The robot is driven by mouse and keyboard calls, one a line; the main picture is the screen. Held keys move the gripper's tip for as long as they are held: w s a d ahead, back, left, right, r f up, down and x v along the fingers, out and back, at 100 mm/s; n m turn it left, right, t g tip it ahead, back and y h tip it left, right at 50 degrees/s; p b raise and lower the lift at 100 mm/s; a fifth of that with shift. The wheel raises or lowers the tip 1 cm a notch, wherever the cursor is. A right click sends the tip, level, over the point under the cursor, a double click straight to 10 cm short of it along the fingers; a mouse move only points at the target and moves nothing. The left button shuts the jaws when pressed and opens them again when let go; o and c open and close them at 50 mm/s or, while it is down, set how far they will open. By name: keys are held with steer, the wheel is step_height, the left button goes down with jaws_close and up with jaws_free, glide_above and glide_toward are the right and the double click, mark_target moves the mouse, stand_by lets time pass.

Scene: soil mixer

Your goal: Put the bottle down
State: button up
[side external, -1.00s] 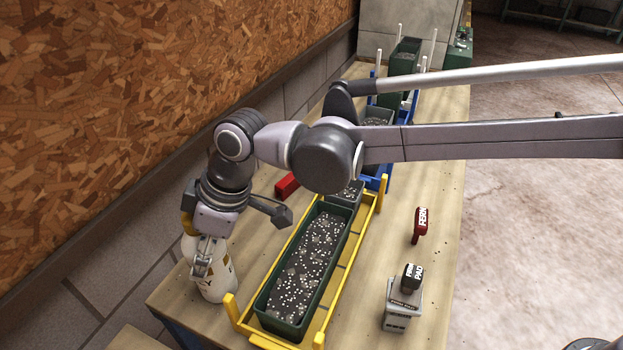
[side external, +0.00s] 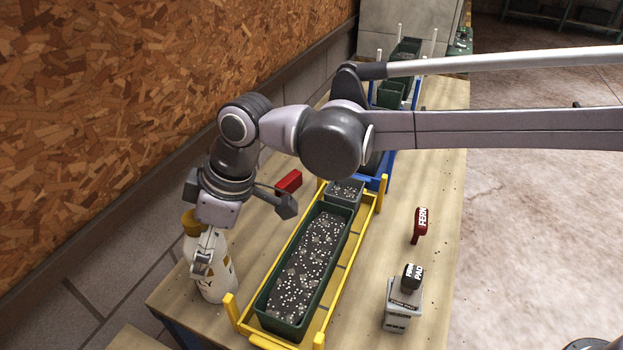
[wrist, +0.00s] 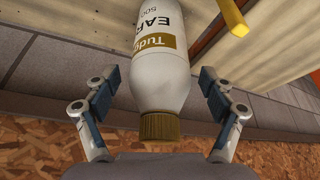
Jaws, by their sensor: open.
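The bottle (side external: 214,278) is white with a gold-brown cap and stands upright on the table's near left corner in the side view. In the wrist view the bottle (wrist: 160,80) lies between the two fingers, cap toward the camera. My gripper (wrist: 160,90) is open, with a visible gap between each blue finger pad and the bottle. In the side view my gripper (side external: 203,262) is in front of the bottle and hides part of it; the cap shows beside the wrist.
A yellow rack (side external: 349,262) holding a green trough (side external: 263,302) of speckled soil stands right of the bottle. A red block (side external: 289,181) lies behind. A stamp and ink pad (side external: 398,317) and a red stamp (side external: 420,225) sit at right. The table (side external: 365,300) is bare between.

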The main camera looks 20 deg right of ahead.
steer(key=v, duration=1)
steer(key=w+d+m+t+h, duration=0.1)
steer(key=d+m, duration=0.2)
steer(key=d, duration=0.9)
steer(key=w+d+m+t, duration=0.1)
steer(key=d+m+t, duration=0.15)
steer(key=d, duration=0.85)
steer(key=s+d+f+m+t+h, duration=0.1)
steer(key=s+d+f+m, duration=0.3)
steer(key=d, duration=0.7)
steer(key=s+d+f+m+t+h, duration=0.1)
steer(key=s+d+f+m+h, duration=0.1)
steer(key=s+d+f+m, duration=0.2)
steer(key=s+d+f, duration=0.1)
steer(key=s+d, duration=0.2)
steer(key=d, duration=0.4)
steer(key=shift+s+f, duration=0.2)
steer(key=shift+f, duration=0.15)
